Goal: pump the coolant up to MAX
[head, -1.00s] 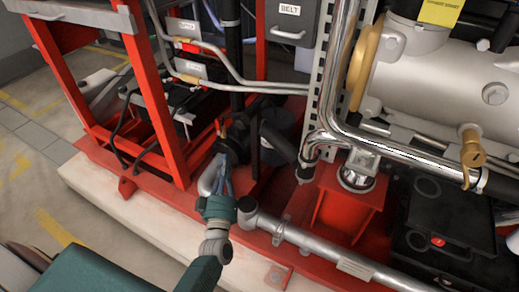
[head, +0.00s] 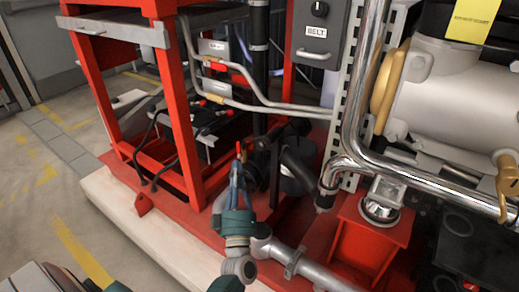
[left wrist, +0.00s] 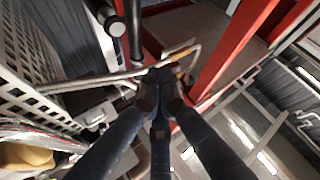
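My left gripper (head: 240,160) reaches in from the bottom of the head view, its slim blue-grey fingers pointing up at a dark pump handle with a small red-orange part at the tips. In the left wrist view the dark fingers (left wrist: 160,98) are drawn together on this dark handle (left wrist: 160,74). The fingers cover much of it. Just right of the fingertips stands a dark cylinder (head: 298,172) with a slanted black pipe. A coolant level or MAX mark cannot be made out. My right gripper is not in view.
A red frame (head: 180,110) stands left of the gripper. Bent metal pipes (head: 262,104) cross above it, and a chrome pipe (head: 345,130) runs to the right. The floor (head: 45,200) at left is clear.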

